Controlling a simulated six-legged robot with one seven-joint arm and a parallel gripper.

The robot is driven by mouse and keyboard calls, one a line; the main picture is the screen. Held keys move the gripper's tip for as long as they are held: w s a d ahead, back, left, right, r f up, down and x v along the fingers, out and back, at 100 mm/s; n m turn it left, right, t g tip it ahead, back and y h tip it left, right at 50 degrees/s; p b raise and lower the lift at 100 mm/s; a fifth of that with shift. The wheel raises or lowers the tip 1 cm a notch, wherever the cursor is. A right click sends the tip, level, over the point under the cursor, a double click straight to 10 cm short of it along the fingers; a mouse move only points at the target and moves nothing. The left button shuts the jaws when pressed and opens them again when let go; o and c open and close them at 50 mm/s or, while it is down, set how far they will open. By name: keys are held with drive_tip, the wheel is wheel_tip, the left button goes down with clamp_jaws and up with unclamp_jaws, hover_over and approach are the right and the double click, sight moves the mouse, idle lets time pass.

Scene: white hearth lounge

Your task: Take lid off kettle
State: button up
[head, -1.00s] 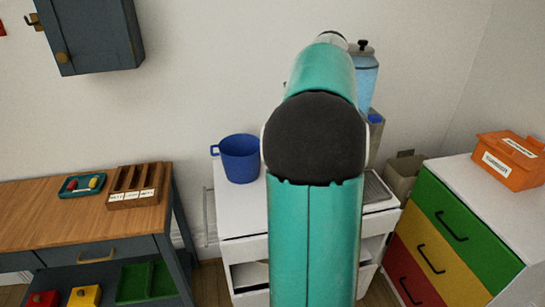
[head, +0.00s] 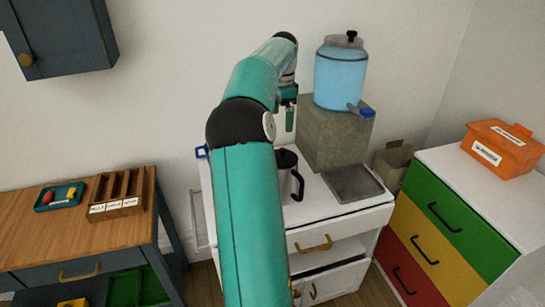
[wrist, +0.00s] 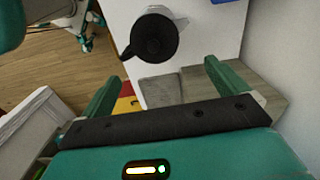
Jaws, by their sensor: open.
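The kettle (head: 289,178) stands on the white cabinet top, partly hidden by my arm in the head view. It has a grey body, a dark top and a black handle on its right side. In the wrist view the dark round lid (wrist: 154,38) shows from above, seated on the kettle, with the handle pointing to the lower left. My gripper (wrist: 162,70) is open and empty, its two teal fingers wide apart. In the head view the gripper (head: 289,118) is above the kettle, apart from it.
A blue water dispenser (head: 340,75) stands on a grey block (head: 325,135) behind and right of the kettle. A dark flat tray (head: 353,183) lies at right on the white cabinet (head: 340,215).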

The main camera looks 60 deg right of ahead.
approach(286, 158)
drive_tip(key=shift+w+d+f, duration=0.2)
drive_tip(key=shift+w+f, duration=0.4)
drive_tip(key=shift+w, duration=0.3)
drive_tip(key=shift+d+f, duration=0.1)
drive_tip(key=shift+f, duration=0.3)
drive_tip(key=f, duration=0.5)
drive_tip(key=shift+s+a+f, duration=0.15)
drive_tip(key=shift+a, duration=0.25)
drive_tip(key=c, duration=1.7)
drive_tip(key=shift+f, duration=0.1)
drive_tip(key=c, duration=0.3)
drive_tip(key=shift+c, duration=0.2)
